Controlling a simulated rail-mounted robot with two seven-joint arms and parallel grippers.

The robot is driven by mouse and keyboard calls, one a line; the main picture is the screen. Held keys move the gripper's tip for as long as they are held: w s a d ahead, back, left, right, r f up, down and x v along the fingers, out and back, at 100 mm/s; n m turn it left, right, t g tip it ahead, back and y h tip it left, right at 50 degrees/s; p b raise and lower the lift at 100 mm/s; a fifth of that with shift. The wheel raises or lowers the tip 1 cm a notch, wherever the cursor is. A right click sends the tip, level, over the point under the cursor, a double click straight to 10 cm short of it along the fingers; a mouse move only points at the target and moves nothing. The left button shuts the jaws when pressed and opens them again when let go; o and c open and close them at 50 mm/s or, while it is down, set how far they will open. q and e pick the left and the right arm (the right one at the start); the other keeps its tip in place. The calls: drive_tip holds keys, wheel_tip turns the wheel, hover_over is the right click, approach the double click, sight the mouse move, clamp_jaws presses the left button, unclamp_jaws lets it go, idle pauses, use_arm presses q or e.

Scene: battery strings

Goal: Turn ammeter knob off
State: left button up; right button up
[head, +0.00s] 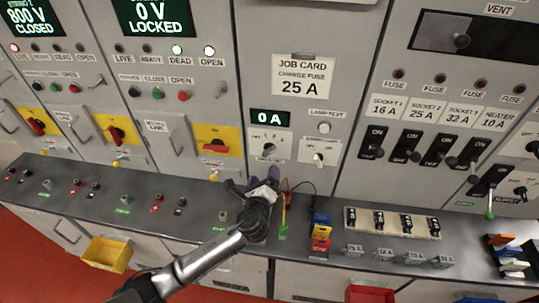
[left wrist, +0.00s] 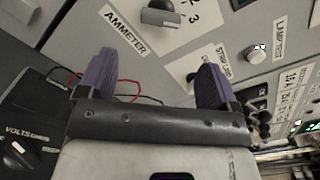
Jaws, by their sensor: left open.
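The ammeter knob (head: 268,150) is a grey knob on a white plate, below the green "0 A" display (head: 270,118) on the middle panel. In the left wrist view the knob (left wrist: 160,14) is at the top, beside the label "AMMETER" and the figure 3; its upper part is cut off. I cannot tell its exact setting. My left gripper (head: 263,180) is open and empty, just below the knob in the head view. Its purple fingers (left wrist: 156,78) are spread and apart from the knob. My right gripper is not in view.
A second knob (head: 319,157) and a lamp test button (head: 324,128) are right of the ammeter knob. On the bench below are red and black leads (head: 300,187), colored blocks (head: 321,232) and a fuse rack (head: 392,223). A dial marked "VOLTS" (left wrist: 18,148) is lower left in the wrist view.

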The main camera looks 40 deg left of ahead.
sight(269, 155)
use_arm(q)
drive_tip(key=x, duration=1)
drive_tip(key=c, duration=0.9)
